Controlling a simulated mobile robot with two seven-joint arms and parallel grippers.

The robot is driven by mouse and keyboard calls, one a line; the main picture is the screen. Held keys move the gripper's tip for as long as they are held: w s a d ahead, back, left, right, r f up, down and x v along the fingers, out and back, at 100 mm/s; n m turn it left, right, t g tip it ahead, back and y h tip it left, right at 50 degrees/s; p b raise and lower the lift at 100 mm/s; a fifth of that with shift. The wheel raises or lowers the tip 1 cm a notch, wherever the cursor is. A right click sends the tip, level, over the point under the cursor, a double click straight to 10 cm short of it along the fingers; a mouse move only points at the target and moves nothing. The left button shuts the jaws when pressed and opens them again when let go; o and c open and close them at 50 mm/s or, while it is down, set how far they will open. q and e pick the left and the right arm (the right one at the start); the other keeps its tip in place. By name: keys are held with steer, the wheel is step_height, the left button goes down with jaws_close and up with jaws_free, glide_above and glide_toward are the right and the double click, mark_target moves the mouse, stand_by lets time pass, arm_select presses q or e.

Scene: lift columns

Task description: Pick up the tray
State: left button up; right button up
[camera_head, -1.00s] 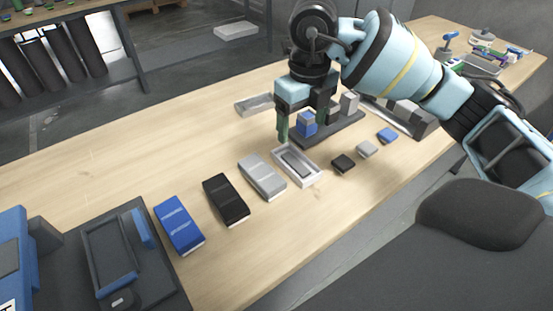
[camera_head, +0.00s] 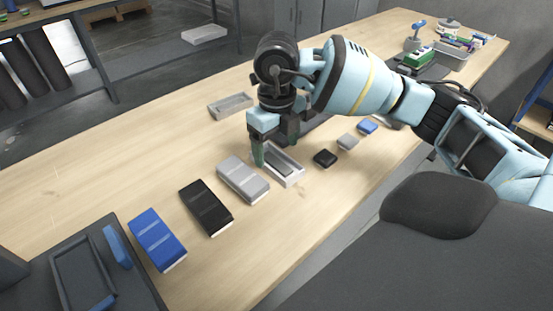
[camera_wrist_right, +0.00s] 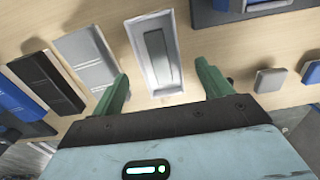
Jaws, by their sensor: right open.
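A small light-grey tray (camera_head: 288,181) with a dark flat piece lying in it sits on the wooden table; it also shows in the right wrist view (camera_wrist_right: 168,91). My right gripper (camera_head: 275,150) is open and points down at this tray, partly hiding its far end in the head view. In the right wrist view its two green fingers (camera_wrist_right: 163,86) stand on either side of the tray's near end, apart from its walls. A second light-grey tray (camera_head: 229,106), seemingly empty, lies farther back on the table. My left gripper is not in view.
Grey (camera_head: 243,177), black (camera_head: 206,206) and blue (camera_head: 157,238) cases lie in a row left of the tray. Small black (camera_head: 325,158), grey (camera_head: 348,141) and blue (camera_head: 368,127) blocks lie to its right. A dark fixture (camera_head: 140,285) stands front left. The table's back left is clear.

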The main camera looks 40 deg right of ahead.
mark_target(276, 165)
steer(key=shift+f, duration=1.8)
steer(key=c, duration=1.1)
